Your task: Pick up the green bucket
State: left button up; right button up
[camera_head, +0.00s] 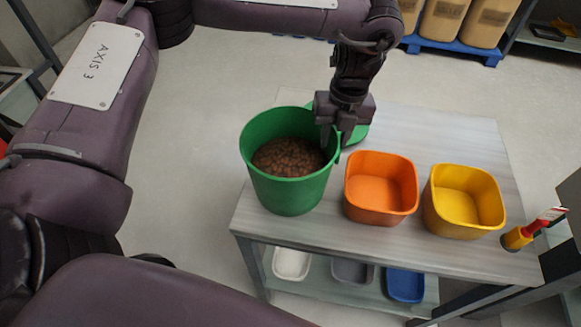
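The green bucket (288,192) is upright at the left end of the grey table and holds brown pellet-like contents (287,156). My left gripper (332,138) points down at the bucket's right rim, with its fingertips at or over the rim. The fingertips are small and partly hidden, so I cannot tell whether they are closed on the rim. I cannot tell whether the bucket's base touches the table. My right gripper is not in view.
An orange bin (381,208) and a yellow bin (463,222), both empty, stand right of the bucket. A flat green item (358,134) lies behind my gripper. A red-and-yellow tool (519,237) is at the right edge. White, grey and blue bins sit on the lower shelf.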

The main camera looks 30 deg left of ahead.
aim_at(331, 151)
pick_arm(q)
notch_tip(331, 151, down, 2)
jog(key=shift+s+f+p, duration=0.1)
jog(key=shift+p, duration=0.65)
notch_tip(331, 151, down, 2)
jog(key=shift+f+p, duration=0.25)
jog(key=shift+p, duration=0.05)
jog(key=shift+a+f, duration=0.1)
jog(key=shift+f, duration=0.25)
jog(key=c, duration=0.6)
grip_shut()
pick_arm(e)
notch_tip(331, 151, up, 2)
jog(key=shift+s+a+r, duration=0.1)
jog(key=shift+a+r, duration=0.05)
pick_arm(q)
jog(key=shift+r, duration=0.15)
